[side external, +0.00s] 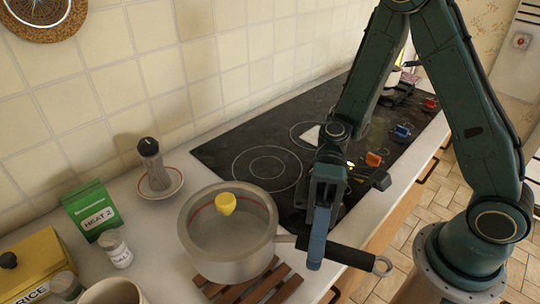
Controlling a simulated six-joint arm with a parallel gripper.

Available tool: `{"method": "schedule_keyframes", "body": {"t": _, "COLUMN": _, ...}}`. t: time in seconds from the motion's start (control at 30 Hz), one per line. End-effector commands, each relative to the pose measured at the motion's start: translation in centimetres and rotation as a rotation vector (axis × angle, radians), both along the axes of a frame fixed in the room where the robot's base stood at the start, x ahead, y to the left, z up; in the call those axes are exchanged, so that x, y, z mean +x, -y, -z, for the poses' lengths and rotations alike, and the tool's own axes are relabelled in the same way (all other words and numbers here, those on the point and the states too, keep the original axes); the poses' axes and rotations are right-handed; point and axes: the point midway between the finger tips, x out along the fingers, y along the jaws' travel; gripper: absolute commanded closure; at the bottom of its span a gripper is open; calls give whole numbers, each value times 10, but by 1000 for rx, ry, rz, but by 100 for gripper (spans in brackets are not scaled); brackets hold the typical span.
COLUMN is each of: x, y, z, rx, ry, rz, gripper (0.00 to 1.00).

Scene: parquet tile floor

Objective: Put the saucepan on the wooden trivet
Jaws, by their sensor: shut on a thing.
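The saucepan (218,262) is grey metal with a black handle (351,257) pointing right. A yellow knob (226,203) shows at its top, seemingly on a clear lid. The wooden trivet (274,290) is slatted and brown, on the counter below the saucepan's front right side. The saucepan overlaps it in the view and hides part of it. I cannot tell whether the pan touches it or hangs just above. My gripper (318,247) is shut on the saucepan's handle, near where it joins the pan, pointing down.
A black hob (265,150) lies behind the saucepan, with several small coloured items at its far right. A pepper mill (151,160) on a saucer, a green packet (92,210), a small jar (115,250) and a yellow rice tin (38,268) stand left.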

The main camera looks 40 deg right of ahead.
Motion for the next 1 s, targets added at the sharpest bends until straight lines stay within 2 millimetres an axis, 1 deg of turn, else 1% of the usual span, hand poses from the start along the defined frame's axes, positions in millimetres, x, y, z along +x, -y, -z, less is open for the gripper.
{"method": "schedule_keyframes", "body": {"t": 0.13, "x": -1, "y": 0, "z": -1, "rx": 7, "ry": 5, "rz": -7, "gripper": 100}}
{"method": "schedule_keyframes", "body": {"t": 0.27, "x": -1, "y": 0, "z": 2, "rx": 7, "ry": 4, "rz": -5, "gripper": 100}}
{"method": "schedule_keyframes", "body": {"t": 0.37, "x": 0, "y": 0, "z": 8, "rx": 6, "ry": 1, "rz": -5, "gripper": 100}}
{"method": "schedule_keyframes", "body": {"t": 0.7, "x": 0, "y": 0, "z": 37, "rx": 7, "ry": 1, "rz": -4, "gripper": 100}}
{"method": "schedule_keyframes", "body": {"t": 0.83, "x": 0, "y": 0, "z": 42, "rx": 7, "ry": 2, "rz": -4, "gripper": 100}}
{"method": "schedule_keyframes", "body": {"t": 1.0, "x": 0, "y": 0, "z": 43, "rx": 7, "ry": 4, "rz": -3, "gripper": 100}}
